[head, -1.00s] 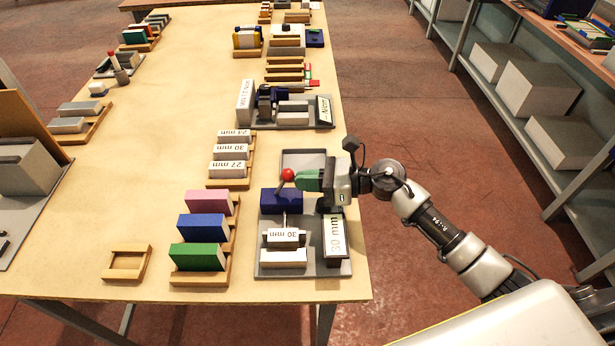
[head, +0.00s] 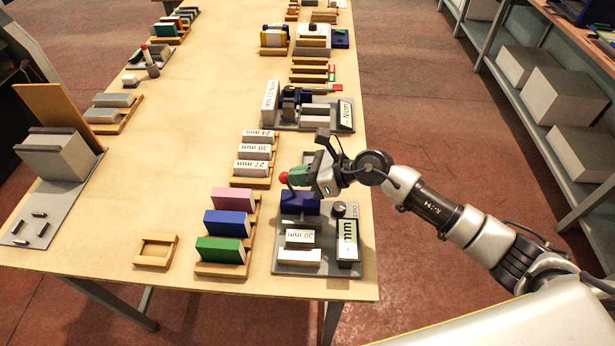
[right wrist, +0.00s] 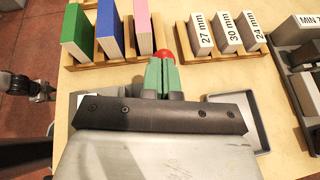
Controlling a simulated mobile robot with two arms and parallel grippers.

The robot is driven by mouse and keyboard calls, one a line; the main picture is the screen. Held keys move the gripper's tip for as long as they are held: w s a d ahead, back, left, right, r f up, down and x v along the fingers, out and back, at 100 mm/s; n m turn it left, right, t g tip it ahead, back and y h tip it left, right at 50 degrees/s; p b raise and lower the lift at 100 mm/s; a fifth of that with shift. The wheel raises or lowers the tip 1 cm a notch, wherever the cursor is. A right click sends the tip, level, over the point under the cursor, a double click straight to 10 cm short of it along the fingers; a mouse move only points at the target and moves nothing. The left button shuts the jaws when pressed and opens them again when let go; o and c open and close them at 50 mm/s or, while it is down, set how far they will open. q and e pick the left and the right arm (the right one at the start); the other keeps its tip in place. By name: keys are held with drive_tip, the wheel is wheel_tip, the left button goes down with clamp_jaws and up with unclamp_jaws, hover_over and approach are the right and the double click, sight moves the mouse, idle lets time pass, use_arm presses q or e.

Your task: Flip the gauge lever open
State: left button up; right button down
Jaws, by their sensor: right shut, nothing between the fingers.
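The gauge stands on a grey plate (head: 326,212) near the table's right edge. It has a blue block (head: 300,203), a white block marked 30 mm (head: 300,238) and a lever with a red knob (head: 283,178), which leans left past the blue block. My right gripper (head: 298,176) has green fingers, shut and empty, just right of the knob. In the right wrist view, the red knob (right wrist: 165,55) shows just beyond the shut green fingers (right wrist: 161,77); contact is not clear. The lever's rod is mostly hidden.
A rack with pink, blue and green blocks (head: 220,250) stands left of the gauge. Behind it is a rack of blocks marked 27, 30 and 24 mm (head: 252,168). Another grey fixture (head: 312,125) stands farther back. The table's middle (head: 175,150) is clear.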

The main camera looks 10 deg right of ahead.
drive_tip(key=shift+w+a, duration=0.15)
drive_tip(key=shift+a, duration=0.4)
idle(0.4)
